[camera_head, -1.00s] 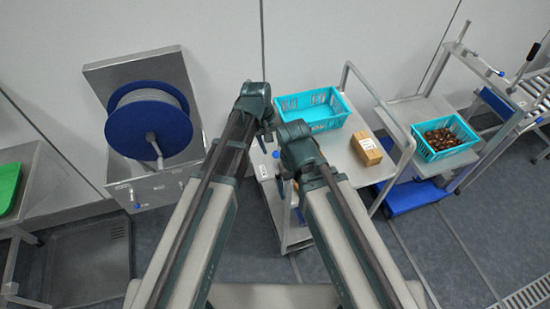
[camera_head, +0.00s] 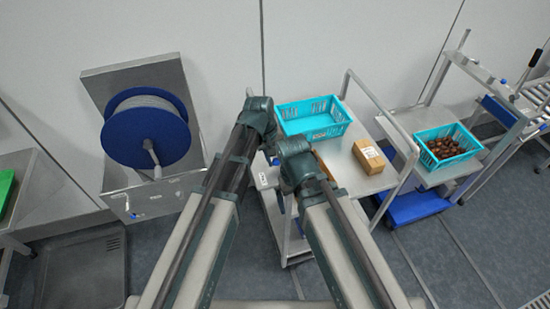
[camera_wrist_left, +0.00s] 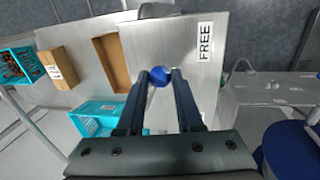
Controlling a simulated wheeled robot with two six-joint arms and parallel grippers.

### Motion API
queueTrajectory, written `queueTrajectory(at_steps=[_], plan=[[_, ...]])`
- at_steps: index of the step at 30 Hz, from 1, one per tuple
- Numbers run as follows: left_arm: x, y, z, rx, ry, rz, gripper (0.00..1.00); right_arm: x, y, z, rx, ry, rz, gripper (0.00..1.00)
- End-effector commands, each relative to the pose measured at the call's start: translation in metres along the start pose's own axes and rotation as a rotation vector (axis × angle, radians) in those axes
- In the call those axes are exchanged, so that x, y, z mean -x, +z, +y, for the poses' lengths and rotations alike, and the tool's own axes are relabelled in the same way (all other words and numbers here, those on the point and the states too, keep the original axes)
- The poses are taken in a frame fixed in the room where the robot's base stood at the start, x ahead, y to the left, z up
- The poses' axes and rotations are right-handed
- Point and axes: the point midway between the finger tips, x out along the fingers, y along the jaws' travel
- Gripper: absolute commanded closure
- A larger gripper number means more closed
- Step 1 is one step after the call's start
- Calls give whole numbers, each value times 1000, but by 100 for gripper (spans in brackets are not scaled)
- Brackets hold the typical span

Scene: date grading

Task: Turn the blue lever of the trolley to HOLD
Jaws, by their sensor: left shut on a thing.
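In the left wrist view the lever's round blue knob (camera_wrist_left: 160,75) sits between the fingertips of my left gripper (camera_wrist_left: 160,76), which is shut on it. The knob is in front of a steel panel of the trolley, left of a white label reading FREE (camera_wrist_left: 205,42). No HOLD label is readable. In the head view my left gripper (camera_head: 264,142) is at the left end of the grey trolley (camera_head: 335,155), with its fingers and the lever mostly hidden by my wrist. My right wrist is just to its right, over the trolley; its jaws are hidden.
The trolley carries a turquoise crate (camera_head: 312,133) and a cardboard box (camera_head: 368,158). A second trolley at right holds a crate of dates (camera_head: 447,150). A blue hose reel (camera_head: 147,128) stands left on a steel cabinet. Floor left of the trolley is clear.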

Motion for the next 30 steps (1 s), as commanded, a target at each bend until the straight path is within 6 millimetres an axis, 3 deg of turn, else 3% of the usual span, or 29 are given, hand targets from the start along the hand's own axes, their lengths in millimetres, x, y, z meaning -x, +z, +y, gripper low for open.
queueTrajectory(at_steps=[14,30], plan=[[1,-4,-3,-81,0,-16,100,0,0,0,0,0,0,0],[3,-29,-16,-549,-1,-107,100,0,0,0,0,0,0,0]])
